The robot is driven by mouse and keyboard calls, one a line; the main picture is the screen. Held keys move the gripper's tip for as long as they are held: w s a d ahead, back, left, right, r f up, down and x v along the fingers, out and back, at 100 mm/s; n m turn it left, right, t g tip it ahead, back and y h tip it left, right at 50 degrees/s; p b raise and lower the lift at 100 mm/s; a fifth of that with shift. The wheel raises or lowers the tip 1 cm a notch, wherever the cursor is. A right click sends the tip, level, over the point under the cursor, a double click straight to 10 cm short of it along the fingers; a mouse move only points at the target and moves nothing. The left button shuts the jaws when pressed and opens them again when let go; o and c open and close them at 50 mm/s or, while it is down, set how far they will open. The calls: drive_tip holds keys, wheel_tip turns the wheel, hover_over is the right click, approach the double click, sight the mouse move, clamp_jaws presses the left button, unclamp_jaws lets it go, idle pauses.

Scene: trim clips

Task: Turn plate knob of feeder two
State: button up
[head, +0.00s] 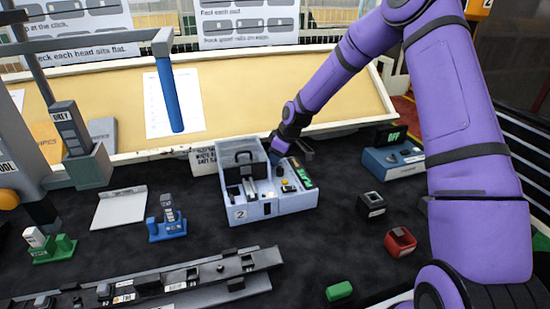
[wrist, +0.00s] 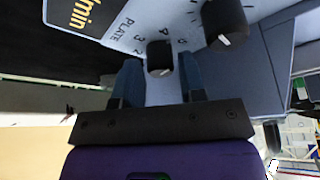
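Feeder two is a pale blue-grey box (head: 270,208) with a "2" on its front, standing mid-table in the head view. My gripper (head: 276,152) is at its back edge there, its fingers mostly hidden. In the wrist view, the black plate knob (wrist: 160,58) sits on the feeder's panel (wrist: 110,42), by the word PLATE and a number scale. My gripper (wrist: 160,70) is open, with one blue finger on each side of the knob. Gaps show between the fingers and the knob; contact cannot be seen.
A second black knob (wrist: 226,24) is close to the right finger. Another blue unit (head: 393,160) with an "OFF" display stands to the right. A dark rail (head: 150,285) lies in front. A blue bar (head: 169,95) hangs at the left.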

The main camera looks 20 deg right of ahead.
drive_tip(key=v, duration=1)
drive_tip(key=w+a+f+n+g, duration=0.1)
drive_tip(key=f+n, duration=0.1)
drive_tip(key=f, duration=0.1)
drive_tip(key=a+f+n+g, duration=0.1)
drive_tip(key=f+n, duration=0.1)
drive_tip(key=f, duration=0.1)
drive_tip(key=w+a+f+n, duration=0.1)
drive_tip(key=f+n, duration=0.2)
drive_tip(key=f, duration=0.1)
drive_tip(key=shift+w+a+g+y, duration=0.1)
drive_tip(key=shift+w+g+y, duration=0.25)
drive_tip(key=shift+g+y, duration=0.05)
idle(0.4)
drive_tip(key=shift+r, duration=0.1)
drive_tip(key=c, duration=0.7)
